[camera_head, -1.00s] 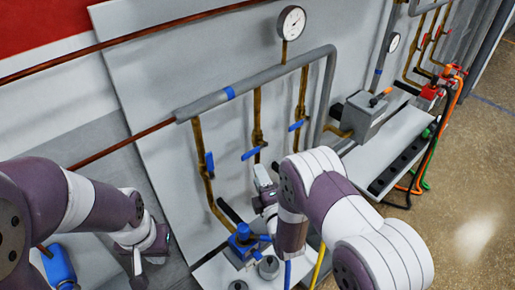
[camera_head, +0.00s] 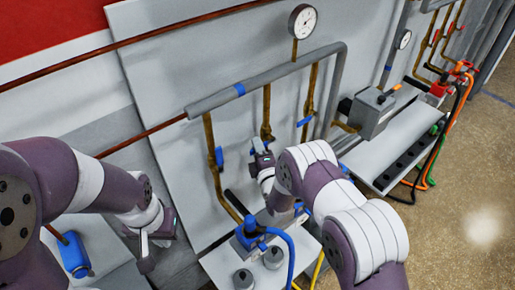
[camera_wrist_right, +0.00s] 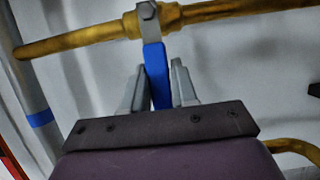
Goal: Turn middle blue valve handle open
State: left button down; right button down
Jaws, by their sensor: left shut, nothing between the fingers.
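The middle blue valve handle (camera_wrist_right: 156,72) hangs from a metal bracket on a brass pipe (camera_wrist_right: 90,38) in the right wrist view. It lies between the two grey fingers of my right gripper (camera_wrist_right: 157,85), which are apart on either side of it. A firm grip does not show. In the head view my right gripper (camera_head: 262,158) is at the middle brass pipe (camera_head: 266,110) and hides most of this handle. My left gripper (camera_head: 146,260) is shut and empty at the lower left, away from the valves.
Other blue handles sit on the left pipe (camera_head: 219,157) and right pipe (camera_head: 304,121). A grey manifold pipe (camera_head: 270,70) runs above, with a gauge (camera_head: 302,21). Below is a bench with a blue fitting (camera_head: 250,228) and hose. A grey box (camera_head: 370,112) stands right.

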jog(key=shift+r, duration=0.15)
jog(key=shift+d+r+m+g, duration=0.1)
jog(key=shift+r+m+g, duration=0.55)
jog(key=shift+m, duration=0.55)
jog(key=shift+w+d+r+m+g+y+b, duration=0.15)
jog(key=shift+r+m+g+b, duration=0.15)
jog(key=shift+m, duration=0.25)
jog(key=shift+w+d+r+m+g+y+b, duration=0.1)
jog(key=shift+r+m+g, duration=0.1)
jog(key=shift+r+m, duration=0.3)
jog(key=shift+w+d+r+m+g+y+b, duration=0.15)
jog(key=shift+r+m+g, duration=0.1)
jog(key=shift+m, duration=0.4)
jog(key=shift+s, duration=0.1)
jog(key=c, duration=1)
grip_release()
jog(key=shift+o, duration=0.2)
